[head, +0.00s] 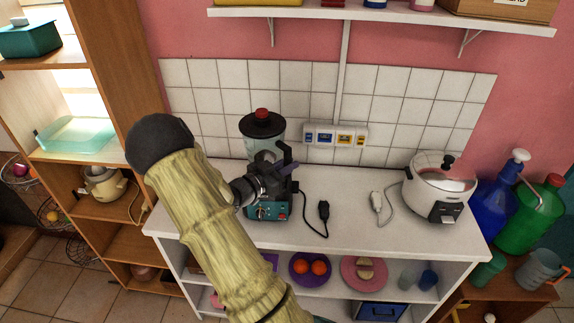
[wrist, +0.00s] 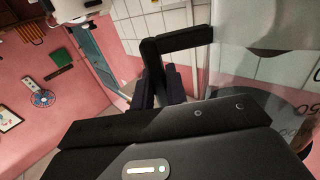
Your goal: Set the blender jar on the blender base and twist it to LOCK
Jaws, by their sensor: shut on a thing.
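The blender jar (head: 262,127) is clear with a black lid and red knob. It stands upright above the teal blender base (head: 268,211) on the white counter. My gripper (head: 282,171) is shut on the jar's black handle, from the front right of the jar. In the wrist view the black handle (wrist: 152,58) rises between my gripper's fingers (wrist: 170,86), with the clear jar wall at the right. My gripper hides where the jar meets the base, so I cannot tell if it is seated or turned to lock.
A black plug (head: 323,211) and a white plug (head: 377,203) lie on the counter (head: 345,238) right of the base. A white rice cooker (head: 440,190) stands at the right end. Wall sockets (head: 336,134) are behind, and a wooden shelf unit (head: 92,150) is at left.

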